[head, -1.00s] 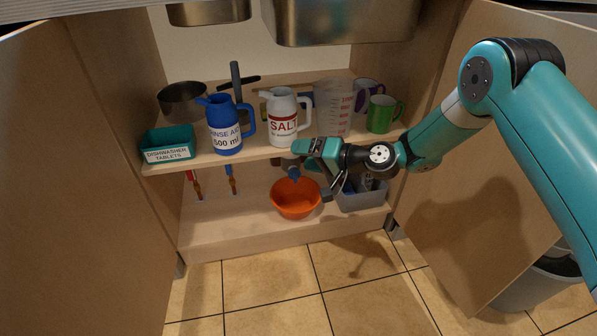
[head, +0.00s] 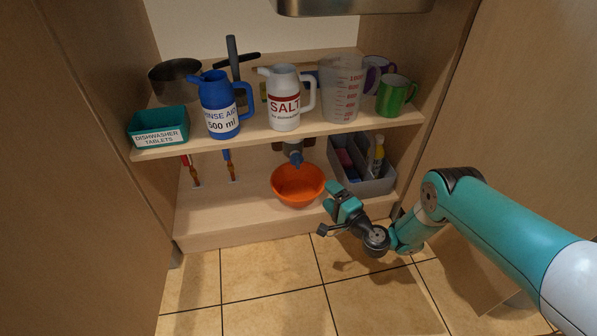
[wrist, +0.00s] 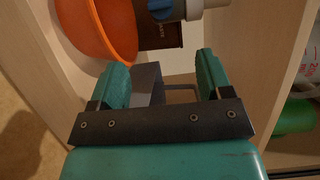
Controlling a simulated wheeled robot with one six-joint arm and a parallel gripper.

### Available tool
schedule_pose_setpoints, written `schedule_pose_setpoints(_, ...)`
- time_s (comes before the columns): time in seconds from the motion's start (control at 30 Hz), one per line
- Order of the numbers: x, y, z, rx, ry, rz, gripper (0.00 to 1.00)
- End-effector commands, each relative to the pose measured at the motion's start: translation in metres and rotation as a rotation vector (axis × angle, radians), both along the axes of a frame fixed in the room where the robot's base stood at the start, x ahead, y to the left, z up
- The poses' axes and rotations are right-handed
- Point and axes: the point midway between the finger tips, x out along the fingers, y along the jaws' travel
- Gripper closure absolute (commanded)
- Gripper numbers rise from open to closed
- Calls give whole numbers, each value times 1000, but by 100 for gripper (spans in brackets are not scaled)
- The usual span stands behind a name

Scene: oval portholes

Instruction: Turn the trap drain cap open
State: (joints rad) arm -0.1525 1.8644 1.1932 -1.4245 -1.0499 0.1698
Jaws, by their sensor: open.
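The trap drain cap (head: 296,161) is a small blue piece at the bottom of the grey trap (head: 293,147), under the shelf and above the orange bowl (head: 298,186). In the wrist view the blue cap (wrist: 163,9) shows at the top edge, partly cut off, beside a pale grey pipe part. My gripper (head: 333,198) is in front of the cabinet floor, right of the bowl, lower than the cap and apart from it. In the wrist view my gripper (wrist: 161,65) has its two teal fingers spread, with nothing held between them.
The shelf (head: 260,139) above holds a blue rinse aid jug (head: 222,105), a salt jug (head: 284,98), a measuring cup, mugs, a pot and a tablet box. A grey caddy (head: 372,186) stands right of the bowl. Open doors flank both sides.

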Motion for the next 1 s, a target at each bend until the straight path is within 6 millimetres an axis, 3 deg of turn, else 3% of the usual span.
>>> schedule_pose_setpoints(0.03,3,3,-8,0,-1,2,28)
schedule_pose_setpoints(0.57,30,29,-6,0,-3,7,28)
schedule_pose_setpoints(1.0,84,74,-2,-3,-9,10,28)
